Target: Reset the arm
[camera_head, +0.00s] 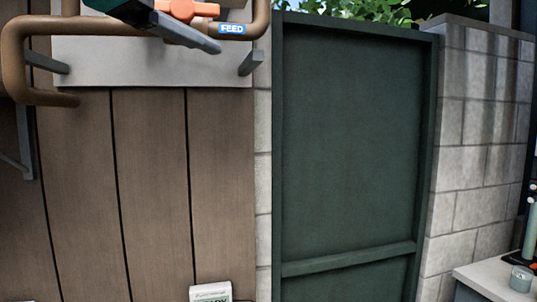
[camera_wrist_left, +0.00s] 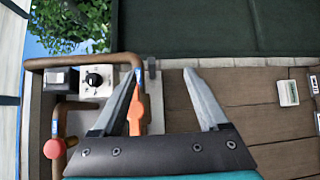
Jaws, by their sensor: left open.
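My left gripper (camera_head: 200,38) comes in at the top left of the head view, with a grey finger pointing down to the right. An orange handle (camera_head: 187,8) shows right by the gripper at the top of the head view. In the left wrist view the orange handle (camera_wrist_left: 142,112) is beside the left finger, partly covered by it; I cannot tell whether they touch. My right gripper is in neither view.
Brown pipe (camera_head: 18,65) with a blue "FEED" label (camera_head: 232,29) bends around the grey shelf (camera_head: 150,68). A black dial (camera_wrist_left: 94,80) and a red knob (camera_wrist_left: 54,148) are left of the fingers. A green gate (camera_head: 350,140) and block wall (camera_head: 470,140) stand right. A white box (camera_head: 211,292) is low.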

